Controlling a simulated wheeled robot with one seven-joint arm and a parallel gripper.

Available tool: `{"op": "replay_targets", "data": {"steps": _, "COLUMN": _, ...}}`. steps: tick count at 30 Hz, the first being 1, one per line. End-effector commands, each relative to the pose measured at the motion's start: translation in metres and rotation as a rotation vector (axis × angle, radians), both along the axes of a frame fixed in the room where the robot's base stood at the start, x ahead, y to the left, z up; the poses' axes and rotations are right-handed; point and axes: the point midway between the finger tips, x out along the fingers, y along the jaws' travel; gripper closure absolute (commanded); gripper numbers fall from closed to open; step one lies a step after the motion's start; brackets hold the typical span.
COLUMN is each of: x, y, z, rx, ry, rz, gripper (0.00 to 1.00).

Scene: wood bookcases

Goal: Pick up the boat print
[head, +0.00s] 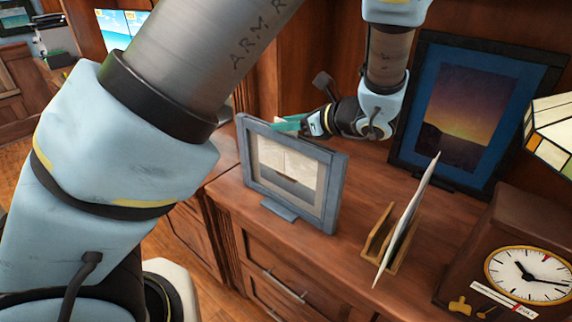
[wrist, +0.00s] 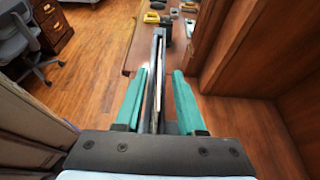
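The boat print (head: 290,176) is a grey-framed picture of a pale sky with a boat, standing upright on a small foot on the wooden cabinet top. My gripper (head: 286,123) is at the frame's top edge in the head view, with its teal fingers partly behind the frame. In the wrist view the boat print (wrist: 157,85) shows edge-on between the two teal fingers of my gripper (wrist: 160,75). The fingers are apart, with a gap visible on each side of the frame. The print's face is hidden in the wrist view.
On the cabinet top (head: 330,262), a wooden holder (head: 378,236) with a thin white card stands right of the print. A dark-framed sunset picture (head: 465,125) leans at the back. A clock (head: 525,270) and a stained-glass lamp shade (head: 552,130) are at the right.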

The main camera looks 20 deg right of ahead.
Motion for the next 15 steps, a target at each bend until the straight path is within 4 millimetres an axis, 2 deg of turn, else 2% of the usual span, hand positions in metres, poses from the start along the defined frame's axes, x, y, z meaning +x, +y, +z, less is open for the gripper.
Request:
{"op": "replay_targets", "data": {"steps": 6, "x": 0.0007, "y": 0.0003, "z": -0.0008, "rx": 0.0, "ry": 0.0, "rz": -0.001, "gripper": 0.61}}
{"op": "replay_targets", "data": {"steps": 15, "x": 0.0004, "y": 0.0002, "z": -0.0006, "rx": 0.0, "ry": 0.0, "rz": 0.0, "gripper": 0.95}}
